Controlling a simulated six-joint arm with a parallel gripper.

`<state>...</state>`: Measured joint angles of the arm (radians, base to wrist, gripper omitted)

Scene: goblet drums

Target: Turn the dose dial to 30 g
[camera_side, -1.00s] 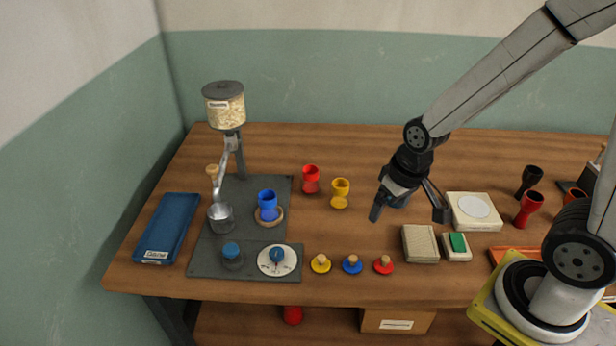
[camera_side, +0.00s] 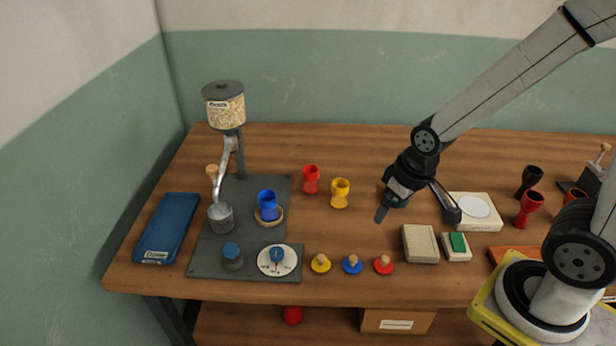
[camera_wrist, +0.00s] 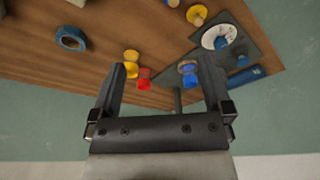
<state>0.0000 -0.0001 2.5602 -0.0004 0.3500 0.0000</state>
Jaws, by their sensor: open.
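The dose dial (camera_side: 277,260) is a white round plate with a blue knob, on the front right of the grey base board (camera_side: 208,261). In the wrist view the dial (camera_wrist: 219,37) shows near the top right, with its markings too small to read. My gripper (camera_side: 418,218) is open and empty. It hangs above the table's middle right, well to the right of the dial and behind it. In the wrist view the two fingers (camera_wrist: 160,85) stand wide apart with nothing held between them.
A dark blue knob (camera_side: 232,254) sits left of the dial. A blue goblet drum (camera_side: 267,203) stands behind it. Yellow, blue and red knobbed discs (camera_side: 352,264) lie to its right. A hopper (camera_side: 224,106) stands at the back. Red (camera_side: 311,178) and yellow (camera_side: 340,192) goblets stand mid-table.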

